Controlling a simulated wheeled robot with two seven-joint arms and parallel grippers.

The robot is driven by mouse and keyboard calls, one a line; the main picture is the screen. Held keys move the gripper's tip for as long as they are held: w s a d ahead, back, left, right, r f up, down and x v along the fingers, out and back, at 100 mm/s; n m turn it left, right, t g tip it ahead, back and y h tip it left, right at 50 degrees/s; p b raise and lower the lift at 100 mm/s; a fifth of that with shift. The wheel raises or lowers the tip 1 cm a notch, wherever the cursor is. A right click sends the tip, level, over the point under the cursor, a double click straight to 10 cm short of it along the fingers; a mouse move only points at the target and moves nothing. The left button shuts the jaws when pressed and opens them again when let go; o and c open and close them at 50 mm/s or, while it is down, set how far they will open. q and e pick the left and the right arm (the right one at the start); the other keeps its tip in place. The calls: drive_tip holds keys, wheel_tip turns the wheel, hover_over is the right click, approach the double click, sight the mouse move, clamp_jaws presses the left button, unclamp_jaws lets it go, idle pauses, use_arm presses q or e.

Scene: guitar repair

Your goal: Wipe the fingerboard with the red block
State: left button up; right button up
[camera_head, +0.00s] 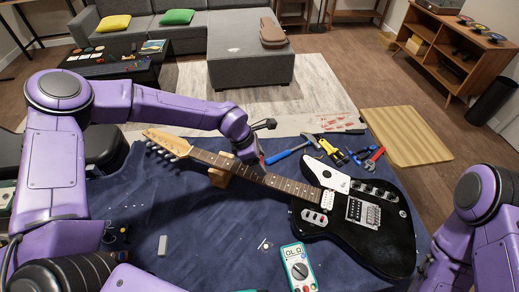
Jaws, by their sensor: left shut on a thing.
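The black-and-white electric guitar (360,222) lies on a blue cloth, its neck pointing up and left. Its dark fingerboard (285,185) runs from the body towards the pale wooden headstock (172,142). My left gripper (257,156) is at the far side of the neck, around its middle. It is shut on the red block (262,159), of which only a small reddish sliver shows. The arm hides most of the block, and I cannot tell if it touches the fingerboard. My right arm enters at the right edge; its gripper is out of view.
A wooden neck rest (220,178) supports the neck. Blue-handled hammer (287,153), yellow tool (327,146) and red-handled pliers (374,159) lie beyond the guitar. A multimeter (298,268) and a small grey block (162,246) lie on the near cloth (205,235), which is mostly clear.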

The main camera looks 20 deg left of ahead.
use_arm(q)
drive_tip(key=shift+r+p, duration=0.9)
drive_tip(key=shift+r, duration=0.6)
